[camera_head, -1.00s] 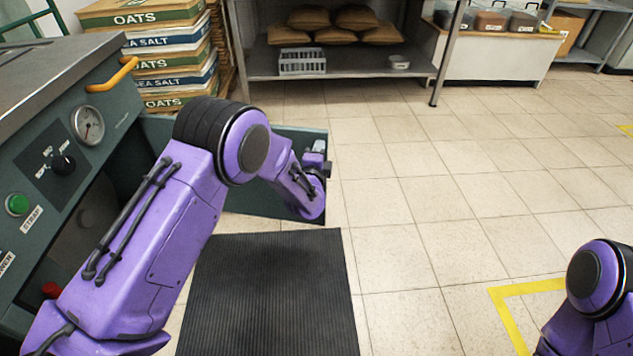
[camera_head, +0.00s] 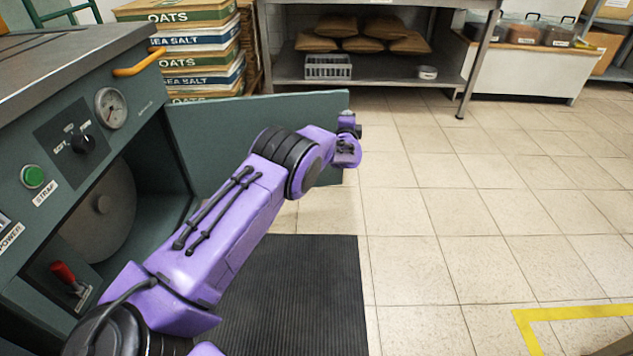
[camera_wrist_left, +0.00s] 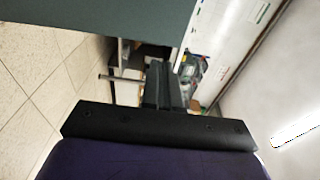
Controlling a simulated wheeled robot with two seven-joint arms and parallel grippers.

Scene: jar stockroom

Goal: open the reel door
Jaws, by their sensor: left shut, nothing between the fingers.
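The reel door (camera_head: 240,118) is a flat dark green panel in the head view. It stands swung out from the strapping machine's front (camera_head: 50,150), and the compartment behind it lies open. A grey reel (camera_head: 105,210) shows inside. My left arm reaches across in front of the door. My left gripper (camera_head: 347,118) is at the door's free right edge, shut and empty; I cannot tell whether it touches the panel. In the left wrist view its dark fingers (camera_wrist_left: 160,82) are together, and a dark green panel (camera_wrist_left: 100,15) fills the top. My right gripper is out of view.
A black ribbed mat (camera_head: 300,300) lies on the tiled floor below the door. Stacked sacks (camera_head: 195,60) stand behind the machine. A steel shelf (camera_head: 385,78) is at the back. The floor to the right is clear, with yellow tape (camera_head: 570,314).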

